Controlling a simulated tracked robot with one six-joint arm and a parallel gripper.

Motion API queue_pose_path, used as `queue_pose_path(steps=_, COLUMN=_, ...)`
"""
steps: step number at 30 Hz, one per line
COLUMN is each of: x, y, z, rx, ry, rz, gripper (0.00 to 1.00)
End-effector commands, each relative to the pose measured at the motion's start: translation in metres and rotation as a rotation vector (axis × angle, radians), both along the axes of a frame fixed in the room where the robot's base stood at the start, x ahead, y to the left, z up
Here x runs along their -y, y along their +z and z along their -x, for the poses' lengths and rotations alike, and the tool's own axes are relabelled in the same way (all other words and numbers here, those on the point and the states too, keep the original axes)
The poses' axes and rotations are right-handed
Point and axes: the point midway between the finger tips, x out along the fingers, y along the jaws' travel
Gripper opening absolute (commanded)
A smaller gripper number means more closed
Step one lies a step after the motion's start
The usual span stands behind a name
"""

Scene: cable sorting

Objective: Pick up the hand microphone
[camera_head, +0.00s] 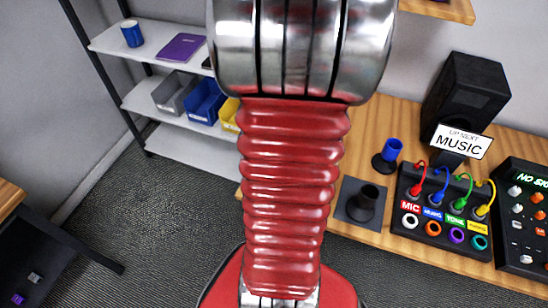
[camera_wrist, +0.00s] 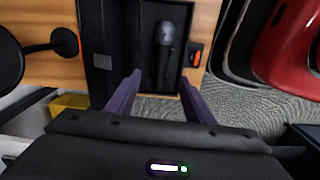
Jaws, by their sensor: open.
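The hand microphone (camera_wrist: 165,38) shows in the wrist view, with a round grey head and a dark handle. It lies in a black open case or tray (camera_wrist: 146,15) on a wooden surface. My gripper (camera_wrist: 160,78) is open, with its two purple fingers spread apart and nothing between them. The fingertips point toward the handle end of the microphone; how far above it they are I cannot tell. In the head view my own arm fills the middle, and neither the microphone nor the gripper shows.
In the head view the wooden table holds a mixer box (camera_head: 442,211) with coloured cables, a black speaker (camera_head: 468,93), a "MUSIC" sign (camera_head: 461,142), a blue cup-like piece (camera_head: 392,149) and a black holder (camera_head: 364,203). Shelves (camera_head: 150,45) with bins stand at the left. A red chair-like object (camera_wrist: 287,50) is right in the wrist view.

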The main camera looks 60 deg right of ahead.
Motion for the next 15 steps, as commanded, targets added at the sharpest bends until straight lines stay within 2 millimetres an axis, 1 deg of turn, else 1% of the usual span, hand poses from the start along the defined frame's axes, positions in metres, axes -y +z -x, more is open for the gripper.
queue_pose_path(steps=11, x=0.001, y=-0.002, z=0.001, rx=0.000, ry=0.001, rz=-0.001, gripper=0.48)
queue_pose_path(steps=15, x=0.001, y=-0.012, z=0.001, rx=-0.001, ry=0.001, rz=-0.003, gripper=0.48)
